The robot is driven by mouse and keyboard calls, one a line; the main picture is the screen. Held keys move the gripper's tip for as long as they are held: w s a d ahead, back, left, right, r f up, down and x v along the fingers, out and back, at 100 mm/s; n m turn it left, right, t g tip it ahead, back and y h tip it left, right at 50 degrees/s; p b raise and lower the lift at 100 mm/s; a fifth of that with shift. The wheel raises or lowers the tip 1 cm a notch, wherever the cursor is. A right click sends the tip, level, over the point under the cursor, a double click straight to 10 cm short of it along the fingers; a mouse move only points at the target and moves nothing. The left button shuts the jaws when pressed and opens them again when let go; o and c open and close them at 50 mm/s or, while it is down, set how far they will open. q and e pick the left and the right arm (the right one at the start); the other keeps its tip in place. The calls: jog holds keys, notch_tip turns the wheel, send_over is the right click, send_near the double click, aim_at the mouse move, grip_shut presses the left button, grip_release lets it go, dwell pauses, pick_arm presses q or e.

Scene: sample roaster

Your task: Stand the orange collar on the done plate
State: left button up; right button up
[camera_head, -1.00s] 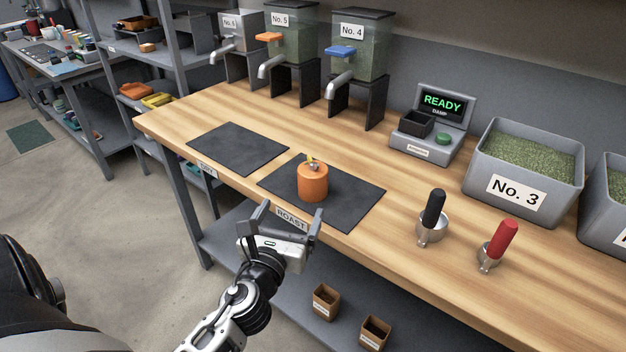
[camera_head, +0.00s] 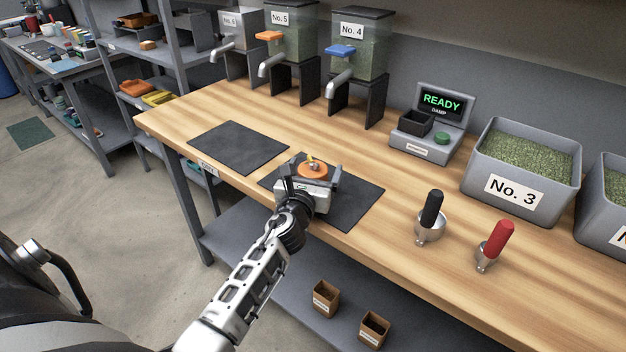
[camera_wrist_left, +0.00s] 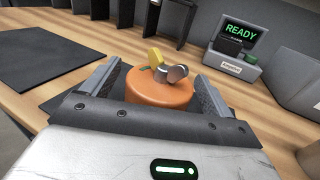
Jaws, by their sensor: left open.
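The orange collar (camera_head: 313,169), a squat cylinder with yellow and metallic bits on top, stands upright on the dark mat labelled ROAST (camera_head: 359,206). It also shows in the left wrist view (camera_wrist_left: 160,92). My left gripper (camera_head: 312,174) is open, with one finger on each side of the collar. In the wrist view a gap shows at the left finger; contact at the right one is unclear. The gripper hides the collar's lower part. A second dark mat (camera_head: 238,147) to the left is bare; its front label is too small to read surely. My right gripper is out of view.
Black-handled (camera_head: 432,210) and red-handled (camera_head: 495,242) metal cups stand to the right. A READY display unit (camera_head: 436,125), the No. 3 bin (camera_head: 521,170) and dispensers (camera_head: 359,60) line the back. The bench between the ROAST mat and the display is clear.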

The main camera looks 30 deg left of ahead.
pick_arm(q)
jog(key=shift+w+a, duration=0.2)
jog(key=shift+w, duration=0.4)
jog(key=c, duration=1.4)
jog(key=shift+r, duration=0.1)
jog(key=shift+c, duration=0.4)
